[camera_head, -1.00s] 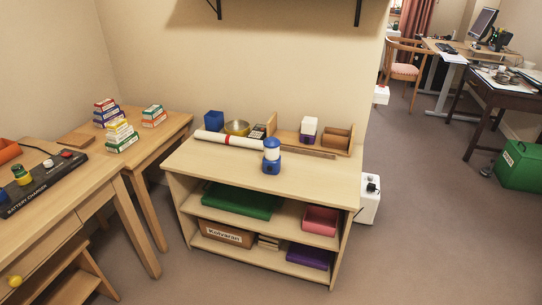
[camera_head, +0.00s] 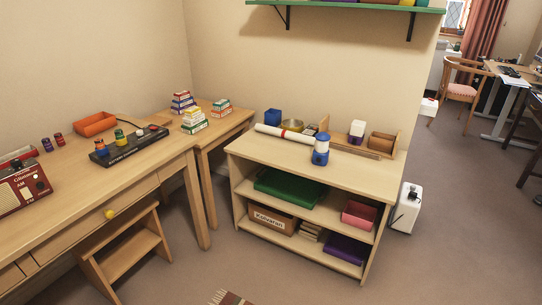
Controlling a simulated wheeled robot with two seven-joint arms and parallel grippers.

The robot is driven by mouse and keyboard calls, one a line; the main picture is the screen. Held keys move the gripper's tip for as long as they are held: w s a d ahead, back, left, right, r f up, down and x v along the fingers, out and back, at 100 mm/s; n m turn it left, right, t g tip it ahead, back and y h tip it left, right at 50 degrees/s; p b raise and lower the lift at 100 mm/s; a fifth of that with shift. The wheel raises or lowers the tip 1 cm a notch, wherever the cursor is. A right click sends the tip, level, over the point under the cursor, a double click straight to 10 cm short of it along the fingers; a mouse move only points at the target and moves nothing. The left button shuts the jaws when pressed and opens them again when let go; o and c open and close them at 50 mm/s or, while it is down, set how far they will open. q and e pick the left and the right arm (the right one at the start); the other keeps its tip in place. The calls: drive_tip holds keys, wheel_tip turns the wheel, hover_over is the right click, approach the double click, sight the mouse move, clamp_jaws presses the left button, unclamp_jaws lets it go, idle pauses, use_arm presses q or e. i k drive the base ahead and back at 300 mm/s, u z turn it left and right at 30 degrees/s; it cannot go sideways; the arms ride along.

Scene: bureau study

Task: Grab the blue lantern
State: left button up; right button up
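The blue lantern (camera_head: 321,149) stands upright on the top of the low wooden shelf unit (camera_head: 255,152), near its front edge. It has a blue base, a pale middle and a blue cap. A white rolled sheet with a red band (camera_head: 285,134) lies behind it to the left. Neither of my grippers is in view.
A wooden desk (camera_head: 150,172) on the left holds a battery charger (camera_head: 130,146), an orange tray (camera_head: 95,124) and a red radio (camera_head: 22,188). A step stool (camera_head: 125,250) stands before it. A white box-shaped unit (camera_head: 405,208) stands right of the shelf. Floor in front is mostly clear.

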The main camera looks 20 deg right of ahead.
sight(321, 150)
drive_tip(key=u, duration=0.3)
drive_tip(key=i, duration=1.45)
drive_tip(key=z, duration=0.9)
drive_tip(key=i, duration=1.5)
drive_tip(key=z, duration=1.1)
